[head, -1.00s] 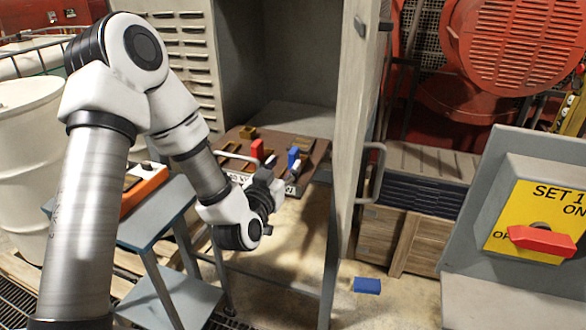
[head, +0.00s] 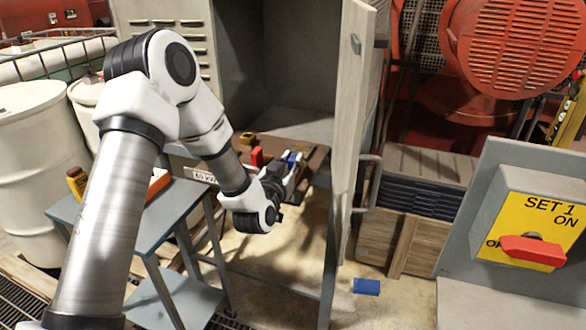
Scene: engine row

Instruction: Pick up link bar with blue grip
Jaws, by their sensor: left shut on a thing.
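The link bar with the blue grip (head: 293,158) shows at the cabinet's open front, just beyond my left gripper. Its lower part is hidden behind the gripper. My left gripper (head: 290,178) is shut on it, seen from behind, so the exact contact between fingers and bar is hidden. A red grip (head: 257,156) stands just to the left on the brown board (head: 312,158). My right gripper is out of view.
The cabinet door (head: 352,120) stands open to the right of my gripper. A blue-grey table (head: 140,232) stands at the left, below my arm. A blue block (head: 366,287) lies on the floor. A switch panel (head: 530,232) stands at the right.

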